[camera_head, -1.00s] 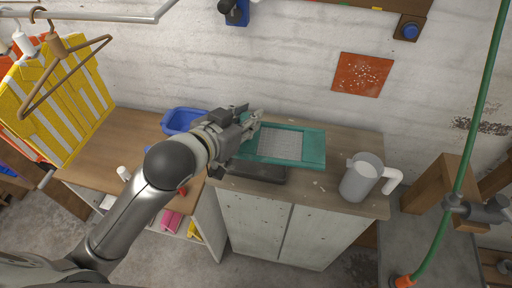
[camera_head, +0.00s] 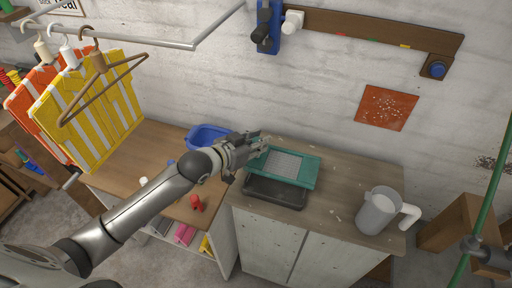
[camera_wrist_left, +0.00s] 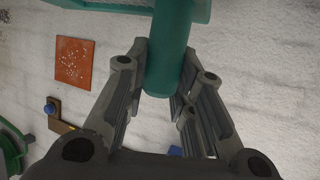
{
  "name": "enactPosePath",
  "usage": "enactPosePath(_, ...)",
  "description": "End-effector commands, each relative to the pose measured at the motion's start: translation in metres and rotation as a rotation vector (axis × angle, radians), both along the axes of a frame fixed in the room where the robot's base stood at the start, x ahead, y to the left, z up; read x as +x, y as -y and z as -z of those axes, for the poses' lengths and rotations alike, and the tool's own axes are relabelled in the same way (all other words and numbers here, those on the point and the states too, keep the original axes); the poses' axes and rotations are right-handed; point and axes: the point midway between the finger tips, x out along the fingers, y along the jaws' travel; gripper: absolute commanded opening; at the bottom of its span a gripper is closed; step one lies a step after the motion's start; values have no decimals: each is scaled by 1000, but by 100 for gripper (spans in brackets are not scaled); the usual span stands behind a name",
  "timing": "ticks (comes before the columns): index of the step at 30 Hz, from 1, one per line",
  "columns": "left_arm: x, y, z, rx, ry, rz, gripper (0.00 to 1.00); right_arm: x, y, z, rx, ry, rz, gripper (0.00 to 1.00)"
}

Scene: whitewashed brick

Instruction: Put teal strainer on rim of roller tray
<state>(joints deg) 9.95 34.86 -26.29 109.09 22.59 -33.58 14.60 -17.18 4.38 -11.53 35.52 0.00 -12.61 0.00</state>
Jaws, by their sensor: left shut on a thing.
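The teal strainer (camera_head: 292,163) is a flat rectangular frame with a pale mesh. It is over the back part of the dark grey roller tray (camera_head: 275,193), whose front part shows below it. I cannot tell if the strainer touches the tray's rim. My left gripper (camera_head: 262,146) is shut on the strainer's handle at its left end. In the left wrist view the round teal handle (camera_wrist_left: 168,62) lies between the fingers (camera_wrist_left: 162,88), with the frame's edge at the top. My right gripper is not in view.
A white-grey pitcher (camera_head: 378,212) stands on the right of the cabinet top (camera_head: 335,200), with free room between it and the tray. A blue bin (camera_head: 204,134) is behind my left arm. A red object (camera_head: 196,202) is on the lower table. Striped cloths (camera_head: 95,110) hang at left.

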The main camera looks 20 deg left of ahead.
Motion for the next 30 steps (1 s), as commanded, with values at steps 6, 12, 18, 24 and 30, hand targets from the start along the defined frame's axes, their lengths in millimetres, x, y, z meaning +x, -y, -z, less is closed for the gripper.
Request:
enactPosePath(6, 8, -6, 10, 1, 2, -1, 0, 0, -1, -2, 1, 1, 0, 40)
enactPosePath(12, 9, -6, 34, 0, 0, -1, 0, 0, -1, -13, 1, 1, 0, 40)
enactPosePath(18, 9, -6, 42, 0, 3, 0, 0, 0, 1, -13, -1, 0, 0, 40)
enactPosePath(24, 8, -6, 43, 0, 2, 0, 0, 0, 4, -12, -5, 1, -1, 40)
enactPosePath(30, 8, -6, 45, 0, 1, 0, 39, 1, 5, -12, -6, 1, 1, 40)
